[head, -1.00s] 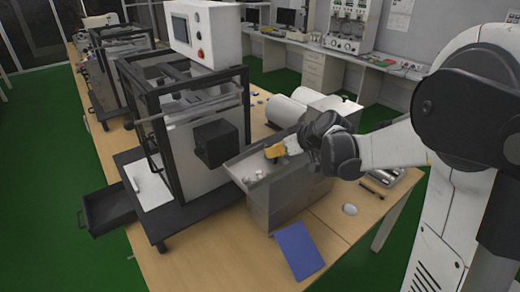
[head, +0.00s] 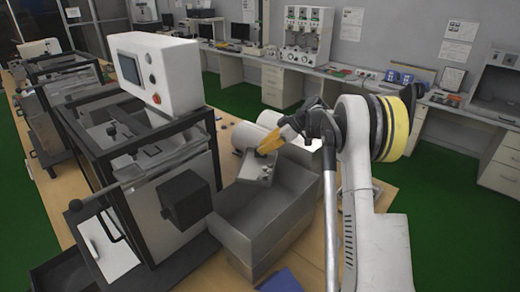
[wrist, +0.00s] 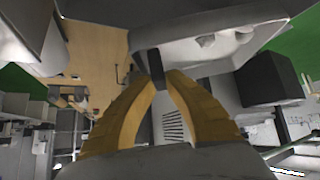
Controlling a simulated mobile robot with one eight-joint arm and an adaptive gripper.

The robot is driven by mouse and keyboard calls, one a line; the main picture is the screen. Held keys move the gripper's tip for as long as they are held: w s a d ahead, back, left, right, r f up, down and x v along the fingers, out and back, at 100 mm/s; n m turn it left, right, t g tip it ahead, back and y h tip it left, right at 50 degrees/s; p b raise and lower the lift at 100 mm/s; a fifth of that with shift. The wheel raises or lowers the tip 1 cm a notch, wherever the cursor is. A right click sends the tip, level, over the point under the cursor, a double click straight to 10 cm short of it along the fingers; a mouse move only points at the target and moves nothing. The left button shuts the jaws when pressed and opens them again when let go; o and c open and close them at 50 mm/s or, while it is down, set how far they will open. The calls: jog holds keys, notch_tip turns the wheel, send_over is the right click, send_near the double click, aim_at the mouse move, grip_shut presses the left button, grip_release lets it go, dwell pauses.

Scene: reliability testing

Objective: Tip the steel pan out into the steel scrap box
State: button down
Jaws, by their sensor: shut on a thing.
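The steel pan (head: 252,168) is a shallow grey tray with small pale lumps on it. In the head view it is up at the far side of the steel scrap box (head: 238,238) and looks tilted. The box is a tall, open grey metal bin; the part of its inside that shows looks bare. My gripper (head: 266,150) has yellow fingers shut on the pan's dark handle. In the wrist view my gripper (wrist: 158,84) pinches the handle, and the pan (wrist: 185,52) with pale lumps (wrist: 205,41) lies beyond it. The exact gap between pan and box cannot be told.
A black-framed machine (head: 150,150) with a dark block (head: 184,200) stands just left of the box. White cylinders (head: 246,136) lie behind the pan. A blue sheet (head: 280,282) lies on the wooden bench in front of the box.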

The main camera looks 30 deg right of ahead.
jog(key=s+r+t, duration=0.1)
jog(key=s+a+r+n+t+h, duration=0.1)
jog(key=r, duration=0.1)
jog(key=s+a+r+n+t+h+p, duration=0.1)
jog(key=shift+s+a+r+t, duration=0.2)
jog(key=shift+r+t, duration=0.1)
jog(key=shift+t, duration=0.1)
jog(key=s+a+f+n+t+b, duration=0.2)
jog(key=s+a+n+t+b, duration=1)
jog(key=s+b, duration=0.5)
jog(key=a+n+b, duration=0.1)
jog(key=b, duration=0.6)
jog(key=shift+f+n+t, duration=0.15)
jog(key=shift+n+t, duration=0.15)
jog(key=shift+t, duration=0.1)
jog(key=shift+a+y, duration=0.1)
jog(key=shift+y, duration=0.3)
